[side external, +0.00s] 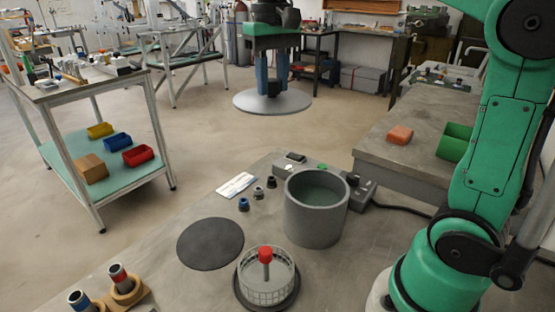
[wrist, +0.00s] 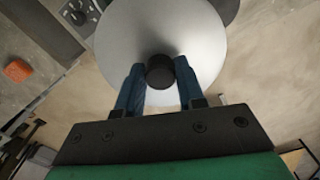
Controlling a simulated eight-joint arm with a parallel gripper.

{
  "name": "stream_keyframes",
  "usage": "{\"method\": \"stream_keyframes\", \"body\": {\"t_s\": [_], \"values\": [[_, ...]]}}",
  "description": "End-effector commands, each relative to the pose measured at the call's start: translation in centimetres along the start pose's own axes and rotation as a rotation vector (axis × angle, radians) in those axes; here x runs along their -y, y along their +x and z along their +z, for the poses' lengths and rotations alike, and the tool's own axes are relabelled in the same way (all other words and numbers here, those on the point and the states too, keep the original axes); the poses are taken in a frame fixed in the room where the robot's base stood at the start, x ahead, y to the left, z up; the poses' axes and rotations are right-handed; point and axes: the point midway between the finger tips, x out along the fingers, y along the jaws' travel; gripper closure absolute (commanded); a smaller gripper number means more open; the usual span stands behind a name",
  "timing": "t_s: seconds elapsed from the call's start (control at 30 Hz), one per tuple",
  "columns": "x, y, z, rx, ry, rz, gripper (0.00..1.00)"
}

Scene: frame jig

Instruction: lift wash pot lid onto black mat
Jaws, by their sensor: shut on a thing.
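The wash pot lid (side external: 272,103) is a grey metal disc with a black knob (wrist: 160,70). My gripper (side external: 272,84) is shut on the knob from above and holds the lid in the air, roughly level, high above the bench. In the wrist view the blue fingers of my gripper (wrist: 160,75) sit on either side of the knob. The wash pot (side external: 316,222) is a grey cylinder, open at the top, on the bench. The round black mat (side external: 210,244) lies flat and bare on the bench, left of the pot.
A wire basket (side external: 266,284) with a red knob stands in front of the pot. Small dark and blue parts (side external: 258,193) and a white card (side external: 236,186) lie left of the pot. A control box (side external: 361,188) is behind it. Ringed parts (side external: 122,282) stand at front left.

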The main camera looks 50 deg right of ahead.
Motion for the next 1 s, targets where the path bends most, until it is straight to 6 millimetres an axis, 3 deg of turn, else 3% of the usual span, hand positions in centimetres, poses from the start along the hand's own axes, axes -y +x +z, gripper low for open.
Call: {"method": "stream_keyframes", "body": {"t_s": [0.1,0.2,0.43,0.63,1.0], "values": [[3.8,4.5,-2.1,0.0,-0.095,0.0,1.0],[6.9,8.2,-2.8,0.0,-0.169,0.0,1.0],[12.0,15.4,-1.9,0.0,-0.303,0.0,1.0],[13.8,18.3,-0.8,0.0,-0.357,0.0,1.0],[14.0,21.5,-0.6,0.0,-0.363,0.0,1.0]]}}
